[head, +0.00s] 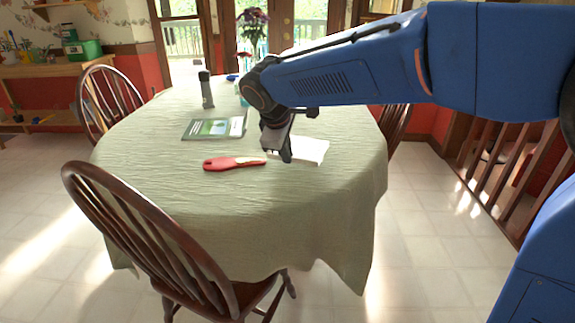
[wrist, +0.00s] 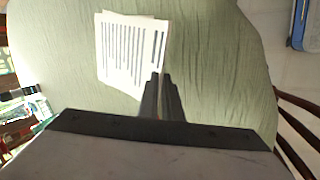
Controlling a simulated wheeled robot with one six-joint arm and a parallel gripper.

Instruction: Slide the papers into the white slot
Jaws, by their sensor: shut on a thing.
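The papers (head: 308,150) are white sheets at the right-hand part of the table. In the wrist view the papers (wrist: 130,50) show rows of dark print, with a second sheet edge showing beneath the top one. My gripper (head: 286,155) is low over the table at the left part of the papers. In the wrist view my gripper (wrist: 160,82) has its fingers close together on a corner of the papers. The fingers partly hide the held edge. I cannot make out a white slot in either view.
A round table (head: 150,160) has a green cloth. A red-handled tool (head: 232,163) lies left of my gripper. A flat booklet (head: 214,128) lies behind it, and a grey bottle (head: 207,92) stands farther back. A wooden chair (head: 165,235) stands in front.

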